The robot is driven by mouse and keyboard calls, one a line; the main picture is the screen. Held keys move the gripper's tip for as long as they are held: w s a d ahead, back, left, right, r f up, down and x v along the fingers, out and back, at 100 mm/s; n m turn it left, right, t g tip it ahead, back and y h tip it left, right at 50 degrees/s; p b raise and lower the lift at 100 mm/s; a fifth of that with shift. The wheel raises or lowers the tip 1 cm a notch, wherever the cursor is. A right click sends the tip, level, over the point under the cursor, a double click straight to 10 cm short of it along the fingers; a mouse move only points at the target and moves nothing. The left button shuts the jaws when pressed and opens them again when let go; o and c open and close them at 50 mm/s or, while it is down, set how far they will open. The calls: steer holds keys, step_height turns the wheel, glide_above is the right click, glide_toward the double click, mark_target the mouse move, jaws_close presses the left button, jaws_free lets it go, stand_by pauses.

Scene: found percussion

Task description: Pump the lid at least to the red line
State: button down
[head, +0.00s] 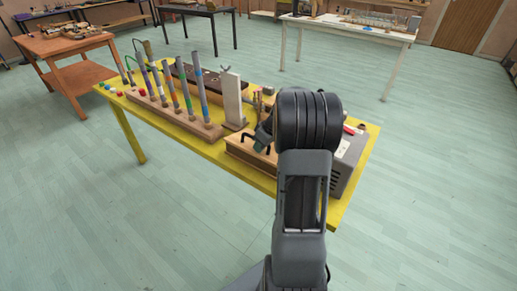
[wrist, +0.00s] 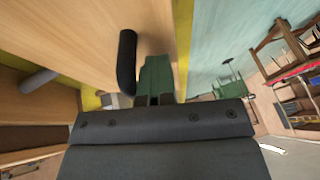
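A wooden box with a flat lid (head: 236,149) and a black handle (head: 247,136) lies at the front of the yellow table, partly hidden behind my arm. In the wrist view the black bent handle (wrist: 127,62) stands up from the pale wooden lid (wrist: 85,45). My gripper (wrist: 155,75) has green fingers just right of that handle, close beside it; I cannot tell whether they touch it. The fingers overlap in this view, so their opening is unclear. In the head view the gripper is mostly hidden behind my wrist. I see no red line on the box.
The yellow table (head: 223,155) also holds a row of upright tubes on a wooden base (head: 160,104), a white upright block (head: 232,98) and a grey box (head: 347,160) right of my arm. Open floor surrounds the table. Other tables stand farther back.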

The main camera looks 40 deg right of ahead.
steer(key=shift+w+d+r, duration=0.15)
steer(key=shift+d+r, duration=0.45)
steer(key=shift+f, duration=0.1)
steer(key=shift+a+f+b, duration=0.55)
steer(key=shift+f+b, duration=0.05)
steer(key=shift+s+a+f+b, duration=0.3)
steer(key=shift+a+f+b, duration=0.15)
steer(key=shift+f+b, duration=0.45)
